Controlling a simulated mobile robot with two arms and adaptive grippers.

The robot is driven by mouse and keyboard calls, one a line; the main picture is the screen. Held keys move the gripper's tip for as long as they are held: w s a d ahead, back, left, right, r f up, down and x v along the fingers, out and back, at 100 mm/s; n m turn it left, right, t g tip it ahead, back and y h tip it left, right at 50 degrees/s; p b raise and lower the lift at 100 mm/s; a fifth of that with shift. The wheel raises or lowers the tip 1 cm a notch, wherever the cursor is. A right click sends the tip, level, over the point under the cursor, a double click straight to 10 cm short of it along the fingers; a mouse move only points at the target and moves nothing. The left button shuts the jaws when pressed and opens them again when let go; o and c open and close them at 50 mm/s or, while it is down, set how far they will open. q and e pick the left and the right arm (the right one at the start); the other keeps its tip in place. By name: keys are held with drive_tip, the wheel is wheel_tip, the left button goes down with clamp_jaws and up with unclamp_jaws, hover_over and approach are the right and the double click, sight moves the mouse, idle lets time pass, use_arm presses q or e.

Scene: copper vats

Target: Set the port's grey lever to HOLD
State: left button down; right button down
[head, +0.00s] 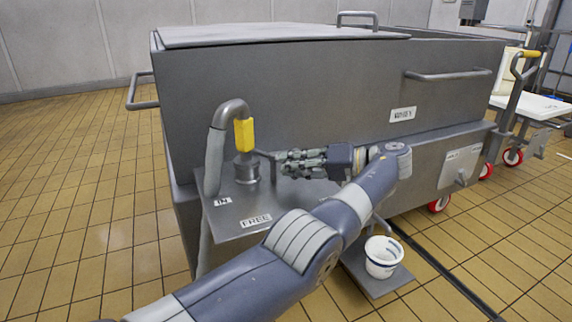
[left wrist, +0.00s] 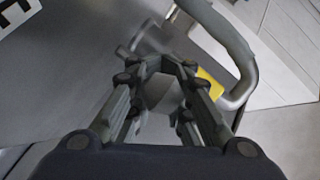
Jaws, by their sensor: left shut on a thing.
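The port is a grey cylindrical fitting (head: 246,168) on a grey shelf (head: 232,226) fixed to the vat's side. Its thin grey lever (head: 265,154) sticks out to the right. My left gripper (head: 281,160) is shut on the lever's outer end, reaching in from the right. In the left wrist view the gripper (left wrist: 168,66) has its fingers close together, and they hide much of the fitting. The shelf has an IN label (head: 222,201) and a FREE label (head: 256,220) at its front edge. I see no readable HOLD label.
A bent grey pipe with a yellow sleeve (head: 244,133) rises beside the port. A large grey vat (head: 330,95) stands behind. A white bucket (head: 383,256) sits on a low plate to the right. A wheeled cart (head: 540,107) stands at far right. Tiled floor is open at left.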

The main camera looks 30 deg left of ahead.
use_arm(q)
drive_tip(key=shift+f, duration=0.1)
drive_tip(key=c, duration=1.6)
unclamp_jaws()
drive_tip(key=shift+d, duration=0.1)
